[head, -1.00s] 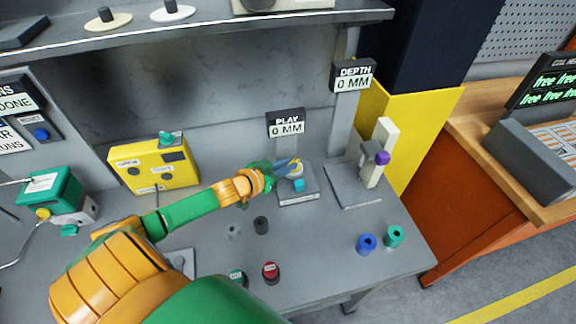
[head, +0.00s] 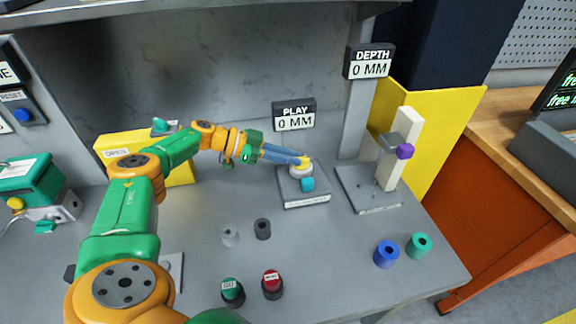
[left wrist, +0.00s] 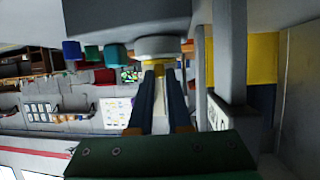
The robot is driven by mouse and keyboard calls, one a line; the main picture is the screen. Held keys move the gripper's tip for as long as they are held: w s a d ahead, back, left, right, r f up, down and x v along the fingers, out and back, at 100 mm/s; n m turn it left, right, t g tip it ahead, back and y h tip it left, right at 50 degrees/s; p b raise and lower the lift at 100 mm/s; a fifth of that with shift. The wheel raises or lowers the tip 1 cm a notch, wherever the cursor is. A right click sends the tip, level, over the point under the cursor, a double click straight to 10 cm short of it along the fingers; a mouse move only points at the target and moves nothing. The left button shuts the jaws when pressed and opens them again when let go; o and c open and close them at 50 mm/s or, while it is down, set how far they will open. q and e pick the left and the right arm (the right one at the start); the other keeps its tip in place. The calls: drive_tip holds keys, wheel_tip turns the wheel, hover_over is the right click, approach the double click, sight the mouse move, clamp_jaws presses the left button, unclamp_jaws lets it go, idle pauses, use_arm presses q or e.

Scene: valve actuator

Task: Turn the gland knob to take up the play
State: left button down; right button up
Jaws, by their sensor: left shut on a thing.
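The play fixture is a grey block (head: 305,197) on the bench, with a pale round collar (head: 300,172), a small yellow gland knob (head: 304,161) on top and a teal piece (head: 307,184) on its front. My left gripper (head: 300,160) reaches in from the left with its blue fingers at the knob. In the left wrist view, the two long fingers (left wrist: 160,68) lie on either side of a narrow yellow part below the pale collar (left wrist: 158,46). The left gripper is shut on this knob, partly hidden by the fingers. The PLAY sign (head: 294,114) reads 0 MM. My right gripper is not in view.
A depth stand (head: 392,150) with a purple knob (head: 405,152) stands to the right; its sign (head: 369,62) reads 0 MM. Blue (head: 387,254) and green (head: 419,246) sleeves stand at front right.

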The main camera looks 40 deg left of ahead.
use_arm(q)
drive_tip(key=shift+f+g, duration=0.1)
drive_tip(key=shift+g, duration=0.2)
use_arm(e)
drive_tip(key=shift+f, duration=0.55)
use_arm(q)
drive_tip(key=shift+m, duration=0.3)
drive_tip(key=c, duration=0.9)
unclamp_jaws()
drive_tip(key=shift+w+d, duration=0.15)
drive_tip(key=shift+d, duration=0.05)
drive_tip(key=shift+o, duration=0.2)
drive_tip(key=shift+w+d, duration=0.1)
drive_tip(key=shift+w, duration=0.05)
drive_tip(key=b+v, duration=0.2)
drive_tip(key=v, duration=0.5)
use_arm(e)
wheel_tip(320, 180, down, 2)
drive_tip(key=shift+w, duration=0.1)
